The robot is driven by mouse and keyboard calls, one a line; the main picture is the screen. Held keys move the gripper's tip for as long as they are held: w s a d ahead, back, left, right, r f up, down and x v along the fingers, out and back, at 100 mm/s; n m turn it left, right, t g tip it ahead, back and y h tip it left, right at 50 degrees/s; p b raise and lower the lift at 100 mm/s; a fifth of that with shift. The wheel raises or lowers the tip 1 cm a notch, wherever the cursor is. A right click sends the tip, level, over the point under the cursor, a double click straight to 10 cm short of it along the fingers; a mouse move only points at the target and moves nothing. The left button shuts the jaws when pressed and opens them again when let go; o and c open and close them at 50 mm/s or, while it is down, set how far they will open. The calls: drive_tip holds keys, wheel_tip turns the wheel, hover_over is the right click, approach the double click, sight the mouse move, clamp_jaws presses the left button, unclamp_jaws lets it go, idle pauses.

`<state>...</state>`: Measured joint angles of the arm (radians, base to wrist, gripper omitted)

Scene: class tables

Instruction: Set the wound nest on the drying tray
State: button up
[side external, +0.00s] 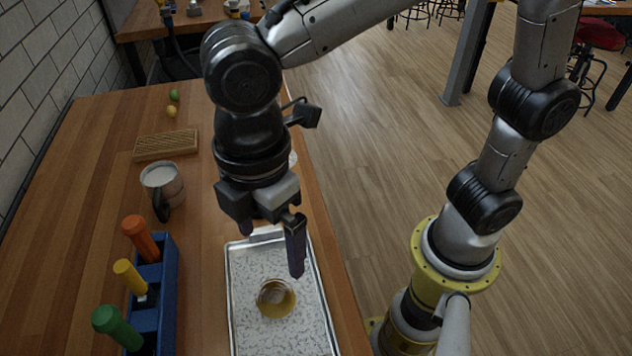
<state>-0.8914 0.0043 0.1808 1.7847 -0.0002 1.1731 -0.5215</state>
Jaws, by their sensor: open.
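The wound nest (276,299) looks like a small round golden-yellow coil with a paler middle. It rests on the drying tray (232,322), a metal-rimmed rectangular tray with a speckled pale surface. My gripper (271,252) points down above the far part of the tray, with its two dark fingers apart and nothing seen between them. In the picture the nest lies below the fingers, apart from them. The exact height of the fingers above the tray is hard to tell.
Left of the tray stands a blue rack (167,300) with orange, yellow and green-handled tools. A mug (162,184), a ridged wooden board (166,145), a yellow ball (171,111) and a green ball (174,95) are farther back. A pale object is mostly hidden behind my gripper.

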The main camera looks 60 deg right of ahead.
drive_tip(key=w+d+r+m+t+y, duration=0.1)
drive_tip(key=d+r+m+t, duration=0.25)
drive_tip(key=d+m, duration=0.85)
drive_tip(key=s+d+f+m+t+h, duration=0.1)
drive_tip(key=s+d+m, duration=0.3)
drive_tip(key=d, duration=1)
drive_tip(key=shift+s+d+f+t, duration=0.35)
drive_tip(key=shift+s+t, duration=0.2)
drive_tip(key=shift+s, duration=0.5)
